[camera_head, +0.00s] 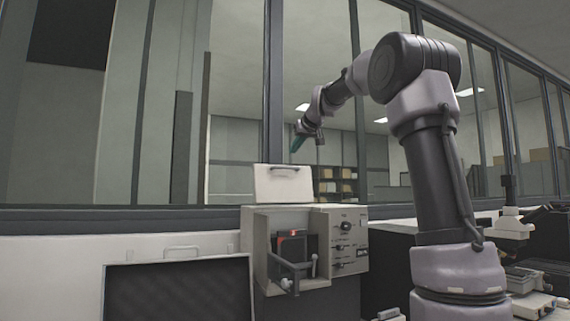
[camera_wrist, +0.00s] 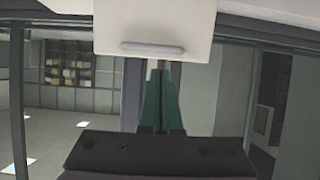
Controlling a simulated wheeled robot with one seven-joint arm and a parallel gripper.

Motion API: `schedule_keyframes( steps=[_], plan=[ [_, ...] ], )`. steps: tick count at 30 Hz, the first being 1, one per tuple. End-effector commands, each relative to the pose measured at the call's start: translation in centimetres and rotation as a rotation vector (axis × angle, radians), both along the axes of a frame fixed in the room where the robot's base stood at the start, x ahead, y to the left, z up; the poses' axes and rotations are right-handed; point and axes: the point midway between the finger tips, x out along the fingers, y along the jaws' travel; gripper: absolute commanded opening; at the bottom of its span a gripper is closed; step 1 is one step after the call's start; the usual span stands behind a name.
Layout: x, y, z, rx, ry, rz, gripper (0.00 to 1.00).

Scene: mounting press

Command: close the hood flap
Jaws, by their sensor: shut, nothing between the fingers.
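The hood flap (camera_head: 284,186) is a white panel with a handle, standing raised on top of the mounting press (camera_head: 262,240) in the head view. In the wrist view the flap (camera_wrist: 155,22) fills the top middle, with its pale bar handle (camera_wrist: 152,48) near its edge. My gripper (camera_head: 298,143) has green fingers and hangs above the flap in the head view. In the wrist view my gripper (camera_wrist: 160,78) is shut and empty, with its fingertips just below the handle in the picture. I cannot tell whether they touch the flap.
The press has an open front bay with a red light (camera_head: 293,232) and a lever (camera_head: 288,270), and a knob panel (camera_head: 347,240) on its right. A dark framed panel (camera_head: 178,290) stands at the lower left. Window frames run behind. Equipment (camera_head: 530,280) sits at the right.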

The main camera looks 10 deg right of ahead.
Motion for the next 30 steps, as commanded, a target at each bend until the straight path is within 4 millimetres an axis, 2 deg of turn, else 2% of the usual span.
schedule_keyframes(
  steps=[5,18,24,30],
  plan=[
    [1.6,0.0,-0.2,-0.004,-0.01,0.006,0.0],
    [7.9,1.4,-3.6,-0.003,-0.01,0.006,0.0],
    [9.2,1.6,-4.2,-0.005,-0.01,0.005,0.0],
    [9.3,1.6,-4.3,-0.004,-0.011,0.003,0.0]
  ],
)
